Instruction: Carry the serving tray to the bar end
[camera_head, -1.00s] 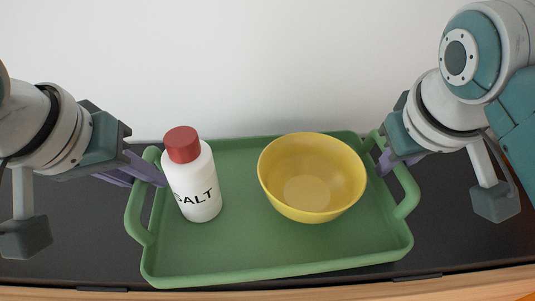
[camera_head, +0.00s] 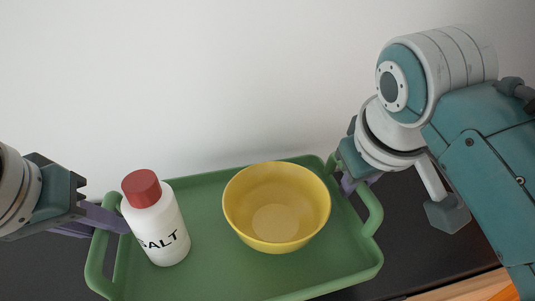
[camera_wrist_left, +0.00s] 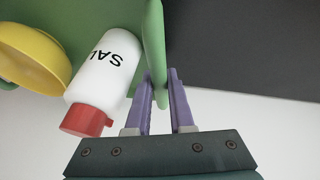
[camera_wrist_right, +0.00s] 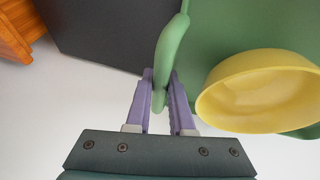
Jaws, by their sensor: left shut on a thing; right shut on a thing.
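The green serving tray (camera_head: 205,268) is in the head view, with a looped handle at each end. A white salt bottle with a red cap (camera_head: 160,232) stands on its left part. A yellow bowl (camera_head: 277,210) sits on it right of the bottle. My left gripper (camera_head: 118,222) is shut on the left handle, beside the bottle; the left wrist view shows its purple fingers (camera_wrist_left: 161,90) on either side of the green bar. My right gripper (camera_head: 348,182) is shut on the right handle; the right wrist view shows its fingers (camera_wrist_right: 160,90) around the bar. The tray's near edge is partly out of the head view.
A dark surface (camera_head: 410,240) shows beyond the tray's right end, with a wooden edge (camera_head: 470,288) at lower right. A plain white wall (camera_head: 220,80) stands behind. The right wrist view shows an orange-brown wooden piece (camera_wrist_right: 15,35) at upper left.

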